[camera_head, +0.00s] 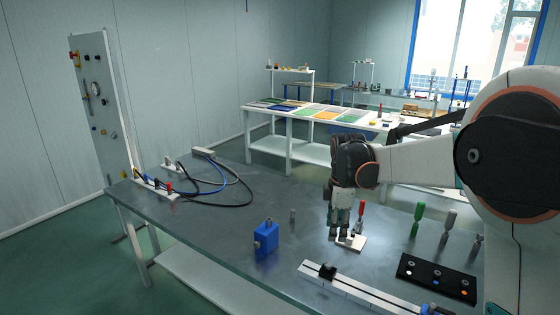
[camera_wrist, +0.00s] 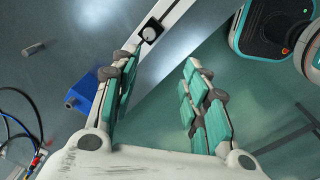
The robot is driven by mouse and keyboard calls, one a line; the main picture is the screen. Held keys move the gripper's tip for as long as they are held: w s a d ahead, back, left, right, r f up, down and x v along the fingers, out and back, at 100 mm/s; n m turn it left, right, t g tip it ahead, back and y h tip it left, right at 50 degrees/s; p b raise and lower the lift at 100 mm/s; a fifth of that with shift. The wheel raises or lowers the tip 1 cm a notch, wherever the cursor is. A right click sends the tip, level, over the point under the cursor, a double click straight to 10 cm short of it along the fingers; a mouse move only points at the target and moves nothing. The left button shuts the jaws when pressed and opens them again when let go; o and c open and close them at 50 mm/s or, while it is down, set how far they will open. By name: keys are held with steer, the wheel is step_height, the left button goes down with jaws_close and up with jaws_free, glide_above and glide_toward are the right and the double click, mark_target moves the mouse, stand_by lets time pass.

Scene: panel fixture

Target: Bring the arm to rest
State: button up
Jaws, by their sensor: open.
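My arm reaches in from the right in the head view. My gripper (camera_head: 342,228) hangs from it with its fingers pointing down. In the head view it overlaps a small white plate (camera_head: 358,243) on the metal workbench (camera_head: 200,222). In the wrist view the two teal-padded fingers of my gripper (camera_wrist: 160,82) stand apart with nothing between them. The bench edge and green floor show beyond them. Contact with anything is not visible.
A blue box (camera_head: 266,238) and a white rail (camera_head: 365,290) with a black slider lie on the bench. A black block (camera_head: 436,278), a red-handled tool (camera_head: 361,212), green-handled tool (camera_head: 417,218) and cables (camera_head: 235,200) are nearby. An upright panel (camera_head: 100,105) stands left.

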steer(key=s+r+m+t, duration=0.2)
steer(key=s+r+m, duration=0.35)
steer(key=s, duration=0.35)
steer(key=s+f+m+t, duration=0.1)
steer(key=s+m+t, duration=0.3)
steer(key=s+m, duration=0.7)
steer(key=s, duration=1)
steer(key=shift+d, duration=0.15)
